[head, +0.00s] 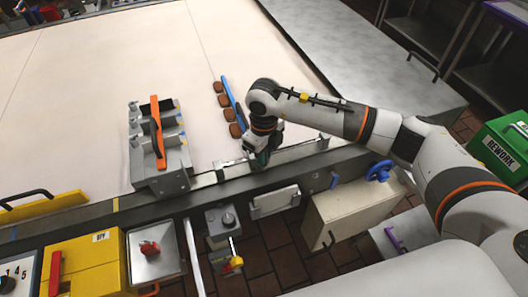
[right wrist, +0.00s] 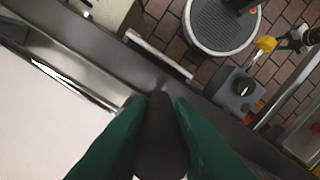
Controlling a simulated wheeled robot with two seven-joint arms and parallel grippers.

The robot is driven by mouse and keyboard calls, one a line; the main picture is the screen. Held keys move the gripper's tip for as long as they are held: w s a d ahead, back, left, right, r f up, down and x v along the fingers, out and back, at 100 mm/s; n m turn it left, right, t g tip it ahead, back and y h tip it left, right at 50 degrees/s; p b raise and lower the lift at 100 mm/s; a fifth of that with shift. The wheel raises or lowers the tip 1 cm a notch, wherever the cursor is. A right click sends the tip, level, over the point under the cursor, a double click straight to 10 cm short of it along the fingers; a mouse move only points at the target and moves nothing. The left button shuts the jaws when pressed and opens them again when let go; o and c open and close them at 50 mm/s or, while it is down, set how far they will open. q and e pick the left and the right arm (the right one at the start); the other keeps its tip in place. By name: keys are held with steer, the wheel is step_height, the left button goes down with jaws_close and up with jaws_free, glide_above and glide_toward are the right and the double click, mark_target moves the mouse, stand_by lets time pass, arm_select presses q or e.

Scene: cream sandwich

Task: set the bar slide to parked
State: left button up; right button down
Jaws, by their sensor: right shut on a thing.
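My right gripper (head: 262,157) is at the metal rail (head: 297,152) along the belt's front edge, just below the lower end of a blue bar (head: 229,90). In the right wrist view its green fingers (right wrist: 160,112) are shut on a dark upright handle (right wrist: 160,140), which I take for the bar slide's handle. The fingers and wrist hide most of this handle in the head view. The blue bar lies slanted on the cream belt, with several brown biscuits (head: 224,101) along its left side. No parked mark is readable. My left gripper is not in view.
A grey bracketed unit with an orange lever (head: 157,127) stands left of the rail. Below the front edge are a grey knob box (head: 218,226), a beige cabinet (head: 345,212) and a blue handwheel (head: 380,171). A green REWORK bin (head: 500,150) stands at right.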

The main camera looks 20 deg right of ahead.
steer(key=shift+d, duration=0.1)
steer(key=d+b, duration=0.6)
steer(key=d, duration=1.1)
steer(key=shift+w+r+b, duration=0.15)
steer(key=shift+w+b, duration=0.15)
steer(key=shift+b, duration=0.05)
steer(key=shift+d, duration=0.1)
steer(key=c, duration=1.6)
jaws_free()
steer(key=o, duration=0.3)
steer(key=shift+d, duration=0.15)
